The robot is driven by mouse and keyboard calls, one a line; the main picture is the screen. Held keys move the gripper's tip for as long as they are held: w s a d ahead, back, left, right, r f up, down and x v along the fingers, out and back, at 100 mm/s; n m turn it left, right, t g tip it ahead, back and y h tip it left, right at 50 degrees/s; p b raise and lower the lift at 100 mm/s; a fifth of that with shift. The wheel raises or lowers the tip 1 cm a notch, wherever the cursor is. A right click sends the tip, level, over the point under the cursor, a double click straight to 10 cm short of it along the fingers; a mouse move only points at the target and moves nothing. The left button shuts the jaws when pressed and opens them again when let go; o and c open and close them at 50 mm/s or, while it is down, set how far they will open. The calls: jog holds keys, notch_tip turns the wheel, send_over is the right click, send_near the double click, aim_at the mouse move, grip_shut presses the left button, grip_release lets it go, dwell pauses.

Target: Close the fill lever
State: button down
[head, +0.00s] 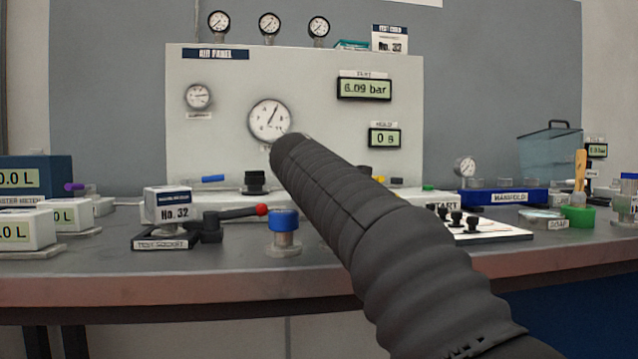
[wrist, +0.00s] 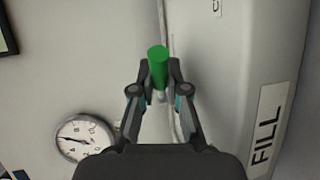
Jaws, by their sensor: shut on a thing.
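In the wrist view, my gripper (wrist: 160,90) is shut on the green handle of the fill lever (wrist: 158,62). The green end stands up between the two fingertips, and a thin grey stem shows below it. A FILL label (wrist: 267,130) is on the pale housing to the right of the lever. In the head view, my dark arm reaches to the air panel (head: 225,80) and hides my gripper and the held lever. I cannot tell from these views how far the lever is turned.
A round gauge (wrist: 82,137) is at the lower left of the wrist view. In the head view, a blue lever (head: 212,178) lies left of my arm. A blue-capped fitting (head: 284,222) and a red-knobbed lever (head: 262,210) stand on the bench in front of the panel.

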jog(key=shift+d, duration=0.25)
jog(key=c, duration=1.4)
grip_release()
jog(key=shift+d, duration=0.25)
jog(key=shift+a, duration=0.3)
jog(key=shift+s+a, duration=0.15)
jog(key=shift+s, duration=0.15)
jog(key=v, duration=1.1)
jog(key=shift+s+r, duration=0.1)
jog(key=shift+r, duration=0.1)
